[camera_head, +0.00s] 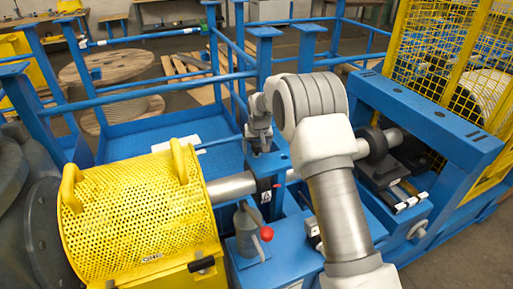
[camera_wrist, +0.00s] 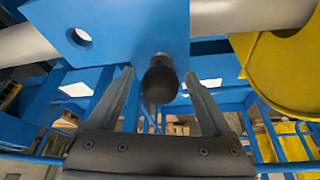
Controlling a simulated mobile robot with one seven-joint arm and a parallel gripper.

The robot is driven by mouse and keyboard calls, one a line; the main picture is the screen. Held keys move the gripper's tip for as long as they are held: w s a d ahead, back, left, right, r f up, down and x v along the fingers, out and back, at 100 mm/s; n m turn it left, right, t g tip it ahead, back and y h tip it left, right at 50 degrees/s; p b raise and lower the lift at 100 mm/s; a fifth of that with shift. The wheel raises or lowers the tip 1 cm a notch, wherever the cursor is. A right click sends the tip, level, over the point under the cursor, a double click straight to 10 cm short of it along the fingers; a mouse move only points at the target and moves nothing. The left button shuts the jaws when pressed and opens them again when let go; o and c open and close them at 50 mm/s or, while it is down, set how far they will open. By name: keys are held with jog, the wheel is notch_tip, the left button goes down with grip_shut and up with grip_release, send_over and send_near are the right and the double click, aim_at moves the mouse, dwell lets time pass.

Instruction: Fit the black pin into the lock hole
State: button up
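The black pin (camera_wrist: 160,80) shows its dark rounded end in the wrist view, just below the edge of a blue plate (camera_wrist: 125,22). A round hole (camera_wrist: 80,37) is in that plate, to the left of the pin; I cannot tell whether it is the lock hole. My gripper (camera_wrist: 159,73) is open, with one finger on each side of the pin and a visible gap on both sides. In the head view my gripper (camera_head: 263,143) is over the blue post beside the shaft. The pin cannot be made out there.
A yellow perforated guard (camera_head: 140,215) stands left of my arm, with a grey shaft (camera_head: 232,187) coming out of it. A grey can with a red knob (camera_head: 248,230) stands in front of the post. Blue rails (camera_head: 165,88) and a blue frame (camera_head: 430,115) lie around.

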jog(key=a+v, duration=0.1)
jog(key=v, duration=1.6)
jog(key=shift+d+r, duration=0.25)
jog(key=shift+d, duration=0.25)
